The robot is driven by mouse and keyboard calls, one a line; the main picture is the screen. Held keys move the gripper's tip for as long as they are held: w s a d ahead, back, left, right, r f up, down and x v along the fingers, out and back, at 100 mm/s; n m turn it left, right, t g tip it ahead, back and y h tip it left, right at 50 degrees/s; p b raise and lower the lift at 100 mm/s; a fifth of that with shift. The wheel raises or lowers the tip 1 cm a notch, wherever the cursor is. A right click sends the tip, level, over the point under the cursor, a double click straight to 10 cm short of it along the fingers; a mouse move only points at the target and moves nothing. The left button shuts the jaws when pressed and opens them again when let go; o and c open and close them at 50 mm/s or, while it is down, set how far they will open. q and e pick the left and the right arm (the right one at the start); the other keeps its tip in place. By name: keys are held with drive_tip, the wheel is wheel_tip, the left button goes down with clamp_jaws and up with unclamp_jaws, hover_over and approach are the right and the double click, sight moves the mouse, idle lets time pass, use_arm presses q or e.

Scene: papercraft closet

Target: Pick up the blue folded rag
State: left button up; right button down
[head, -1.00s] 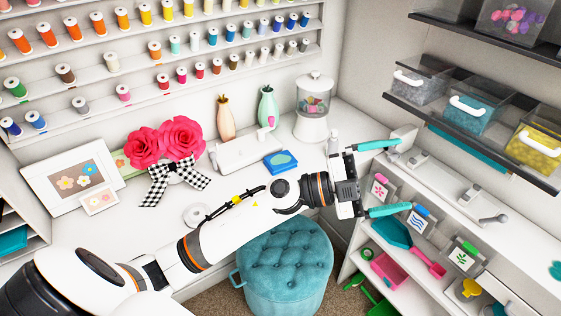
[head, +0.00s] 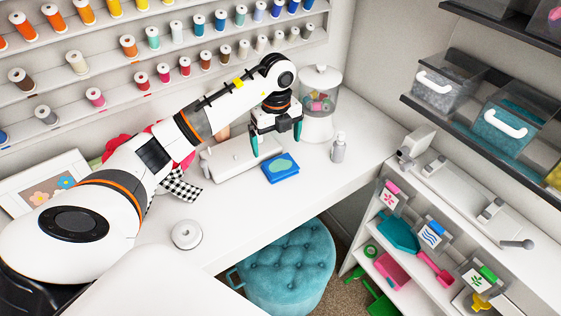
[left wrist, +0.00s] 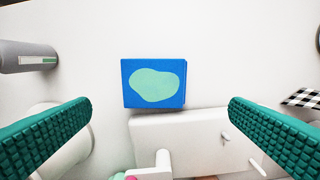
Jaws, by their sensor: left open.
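The blue folded rag (head: 281,168) lies flat on the white desk, with a light green blob on its top. It also shows in the left wrist view (left wrist: 154,83), beyond and between the two fingertips. My left gripper (head: 276,145) is open and empty, pointing down above the desk just behind the rag. Its teal ribbed fingers (left wrist: 160,122) are spread wider than the rag and do not touch it. My right gripper is not in view.
A white machine (head: 238,158) stands close to the rag on its left. A glass-and-white jar (head: 319,100) and a small grey bottle (head: 339,148) stand to the right. A white roll (head: 187,235) lies on the desk. A teal stool (head: 285,268) sits below. The desk in front of the rag is clear.

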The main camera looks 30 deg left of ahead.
sight(280, 165)
use_arm(q)
wheel_tip(280, 165, down, 2)
drive_tip(key=shift+s+f, duration=0.1)
drive_tip(key=shift+f, duration=0.05)
drive_tip(key=f+p, duration=0.2)
drive_tip(key=f, duration=0.1)
drive_tip(key=d+f+p, duration=0.1)
drive_tip(key=shift+w+f, duration=0.25)
drive_tip(key=shift+f, duration=0.15)
drive_tip(key=shift+a+f, duration=0.1)
drive_tip(key=shift+f, duration=0.55)
drive_tip(key=shift+w, duration=0.1)
drive_tip(key=c, duration=0.9)
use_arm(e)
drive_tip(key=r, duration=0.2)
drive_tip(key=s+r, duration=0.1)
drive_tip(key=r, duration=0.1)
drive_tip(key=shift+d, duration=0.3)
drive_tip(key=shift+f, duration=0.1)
